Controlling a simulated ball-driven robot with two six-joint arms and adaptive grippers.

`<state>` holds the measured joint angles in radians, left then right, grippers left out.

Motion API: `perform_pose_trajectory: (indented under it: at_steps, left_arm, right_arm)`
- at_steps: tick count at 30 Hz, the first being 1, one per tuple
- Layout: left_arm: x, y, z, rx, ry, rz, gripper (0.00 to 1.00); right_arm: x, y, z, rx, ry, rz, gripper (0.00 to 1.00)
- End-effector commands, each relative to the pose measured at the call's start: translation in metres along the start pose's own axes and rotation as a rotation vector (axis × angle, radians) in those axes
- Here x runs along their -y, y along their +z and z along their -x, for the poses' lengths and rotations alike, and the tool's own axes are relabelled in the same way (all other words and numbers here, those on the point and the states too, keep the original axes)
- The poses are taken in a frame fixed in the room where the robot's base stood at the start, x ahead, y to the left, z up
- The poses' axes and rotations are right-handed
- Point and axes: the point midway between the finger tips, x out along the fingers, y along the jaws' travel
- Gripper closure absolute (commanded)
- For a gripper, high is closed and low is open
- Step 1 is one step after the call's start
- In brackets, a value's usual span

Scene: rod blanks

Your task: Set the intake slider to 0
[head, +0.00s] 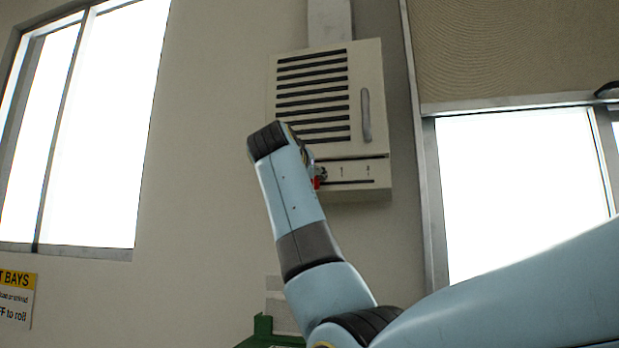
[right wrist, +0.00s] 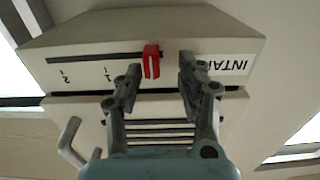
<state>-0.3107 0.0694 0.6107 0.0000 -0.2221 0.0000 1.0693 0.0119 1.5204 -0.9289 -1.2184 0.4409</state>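The intake slider's red knob (right wrist: 151,61) sits on a dark slot in a pale wall cabinet (right wrist: 215,25), shown upside down in the right wrist view. The knob is on the label side of the 1 mark; I see no 0 mark. A sliver of the knob (head: 317,183) shows in the head view. My right gripper (right wrist: 160,68) is open, its fingertips on either side of the knob, the picture-left one closer. Whether either touches it is unclear. In the head view my right wrist hides most of that gripper. My left gripper is not in view.
The cabinet (head: 380,100) has a louvred door with a grey vertical handle (head: 366,115). A partly covered INTAKE label (right wrist: 228,64) is beside the slot. A window is on the left, with a yellow-headed sign (head: 17,298) below it. Bare wall lies left of the cabinet.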

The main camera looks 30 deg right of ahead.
Motion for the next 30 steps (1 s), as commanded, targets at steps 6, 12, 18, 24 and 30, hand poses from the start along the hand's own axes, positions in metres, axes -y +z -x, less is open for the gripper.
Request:
perform_pose_trajectory:
  at_steps: [6, 12, 18, 24, 30]
  left_arm:
    - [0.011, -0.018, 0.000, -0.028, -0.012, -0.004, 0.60]
    - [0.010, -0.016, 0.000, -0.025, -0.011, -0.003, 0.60]
    - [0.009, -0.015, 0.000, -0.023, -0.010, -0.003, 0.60]
    - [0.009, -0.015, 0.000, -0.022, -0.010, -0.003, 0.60]
    - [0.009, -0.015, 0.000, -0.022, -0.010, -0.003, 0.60]
  right_arm:
    - [0.000, 0.001, 0.004, 0.000, 0.001, 0.000, 0.62]
    - [0.002, 0.001, 0.037, 0.001, -0.003, -0.003, 0.62]
    - [0.002, 0.001, 0.083, 0.003, -0.005, -0.004, 0.62]
    - [0.002, 0.001, 0.112, 0.002, -0.004, -0.001, 0.62]
    - [0.001, 0.001, 0.120, 0.001, -0.001, -0.001, 0.62]
